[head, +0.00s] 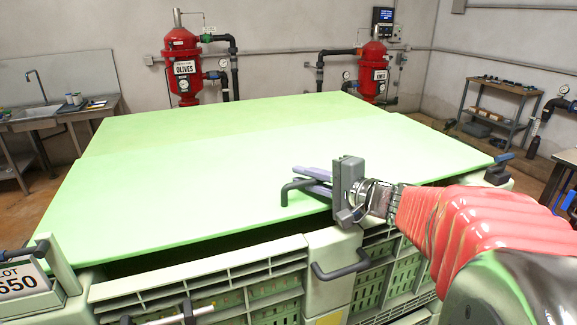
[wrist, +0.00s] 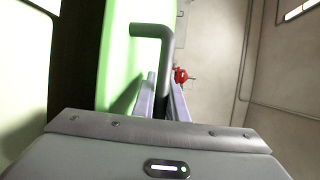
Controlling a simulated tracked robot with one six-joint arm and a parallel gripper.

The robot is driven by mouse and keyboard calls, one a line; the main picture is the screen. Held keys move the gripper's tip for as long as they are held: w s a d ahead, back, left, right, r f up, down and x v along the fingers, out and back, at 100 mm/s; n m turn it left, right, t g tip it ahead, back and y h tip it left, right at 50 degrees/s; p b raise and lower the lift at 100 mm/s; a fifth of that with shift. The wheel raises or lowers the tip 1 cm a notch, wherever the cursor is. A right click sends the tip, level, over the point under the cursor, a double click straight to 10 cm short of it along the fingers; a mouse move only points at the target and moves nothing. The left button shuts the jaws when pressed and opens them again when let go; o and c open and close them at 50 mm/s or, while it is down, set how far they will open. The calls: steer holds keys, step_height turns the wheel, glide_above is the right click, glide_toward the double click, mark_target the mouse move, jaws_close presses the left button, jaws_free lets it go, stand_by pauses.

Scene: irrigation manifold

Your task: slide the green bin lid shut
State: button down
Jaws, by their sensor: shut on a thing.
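The green bin lid (head: 200,185) is a wide flat panel on the pale green slatted bin (head: 255,255). A dark gap shows between the lid's front edge and the bin's front wall. The lid's bent grey handle (head: 286,188) stands near its front edge, right of the middle. My gripper (head: 312,181) reaches in from the right with its fingers at the handle, shut on it. In the wrist view the handle (wrist: 160,33) rises from between the two fingers (wrist: 163,100), beside the green lid (wrist: 124,65). The exact contact is partly hidden.
A fixed dark handle (head: 341,265) juts from the bin's front, below my gripper. Red filter tanks (head: 182,65) stand behind the bin. The lid's top is clear.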

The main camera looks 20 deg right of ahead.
steer(key=shift+s+f, duration=0.3)
steer(key=shift+s, duration=0.55)
steer(key=c, duration=2)
jaws_free()
steer(key=shift+s+r, duration=0.1)
steer(key=shift+c, duration=0.2)
steer(key=shift+r, duration=0.15)
steer(key=shift+s+d+r, duration=0.1)
steer(key=shift+s+d, duration=0.15)
steer(key=shift+s, duration=0.25)
steer(key=v, duration=1.2)
steer(key=shift+s, duration=0.3)
steer(key=shift+d, duration=0.1)
